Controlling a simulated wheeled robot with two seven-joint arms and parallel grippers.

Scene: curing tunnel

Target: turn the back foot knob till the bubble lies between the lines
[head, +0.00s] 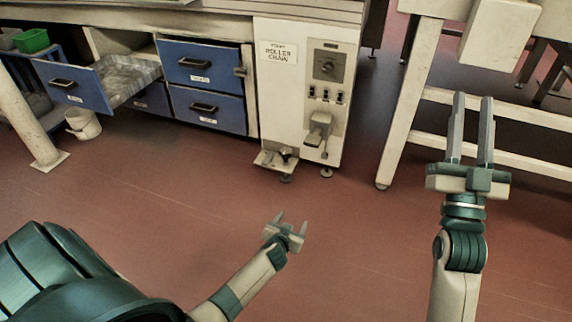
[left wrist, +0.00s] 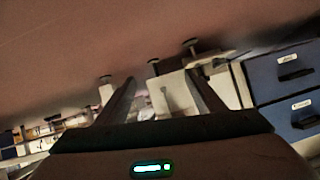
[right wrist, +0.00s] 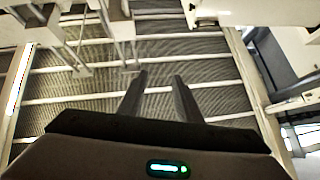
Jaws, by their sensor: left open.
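A pale machine cabinet (head: 290,95) stands beside the blue drawers in the head view. Small round feet (head: 286,178) show under its low ledge (head: 268,160) and its right side (head: 326,172). In the left wrist view, feet (left wrist: 153,61) appear upside down, with another by the ledge (left wrist: 190,42). I cannot tell which is the back foot knob, and no bubble or lines can be made out. My left gripper (head: 291,219) is open and empty, above the floor in front of the cabinet. My right gripper (head: 473,98) is open and empty, far right.
An open blue drawer (head: 75,88) juts out at the left, near a white bucket (head: 83,123) and a pale post (head: 22,125). A white frame leg (head: 408,105) stands right of the cabinet. The red floor (head: 180,205) in front is clear.

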